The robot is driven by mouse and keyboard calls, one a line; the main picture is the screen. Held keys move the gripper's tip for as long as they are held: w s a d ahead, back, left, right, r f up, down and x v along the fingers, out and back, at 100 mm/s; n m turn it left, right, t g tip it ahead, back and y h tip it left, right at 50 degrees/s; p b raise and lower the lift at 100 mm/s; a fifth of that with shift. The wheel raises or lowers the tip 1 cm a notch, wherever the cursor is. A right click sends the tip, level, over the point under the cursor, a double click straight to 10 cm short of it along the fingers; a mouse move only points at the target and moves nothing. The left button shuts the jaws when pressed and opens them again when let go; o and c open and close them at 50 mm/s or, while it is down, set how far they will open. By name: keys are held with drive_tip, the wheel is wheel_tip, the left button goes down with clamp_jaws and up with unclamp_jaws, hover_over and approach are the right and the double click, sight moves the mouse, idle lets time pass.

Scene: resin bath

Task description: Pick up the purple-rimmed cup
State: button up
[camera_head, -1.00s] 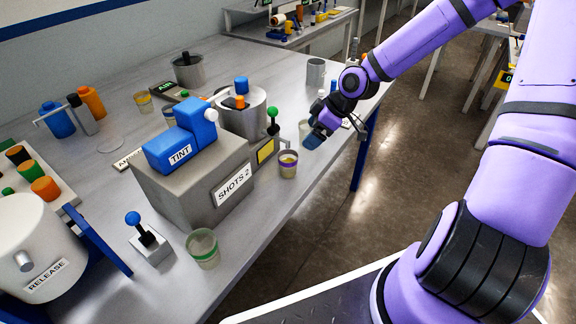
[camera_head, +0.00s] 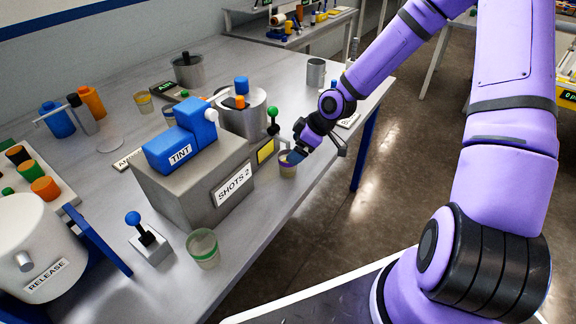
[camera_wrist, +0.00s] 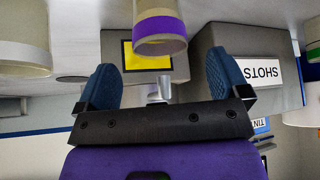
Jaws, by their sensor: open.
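The purple-rimmed cup (camera_head: 287,172) stands upright on the table beside the grey SHOTS 2 box, partly covered by my gripper in the head view. In the wrist view, the purple-banded cup (camera_wrist: 160,45) shows at the top centre, cut off by the frame edge. My gripper (camera_head: 294,157) is at the cup's rim in the head view. In the wrist view my gripper (camera_wrist: 165,82) has its two blue fingers wide apart, with the cup ahead between their lines. Nothing is held, and I cannot tell whether a finger touches the cup.
The SHOTS 2 box (camera_head: 190,185) with the blue TINT unit (camera_head: 180,145) stands close left. A green-knobbed lever (camera_head: 273,122) is just behind the cup. A green-rimmed cup (camera_head: 203,248) stands nearer the front. Another pale cup (camera_wrist: 22,40) is at left in the wrist view.

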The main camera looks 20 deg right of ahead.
sight(288, 164)
drive_tip(key=shift+x, duration=1.6)
drive_tip(key=c, duration=1.2)
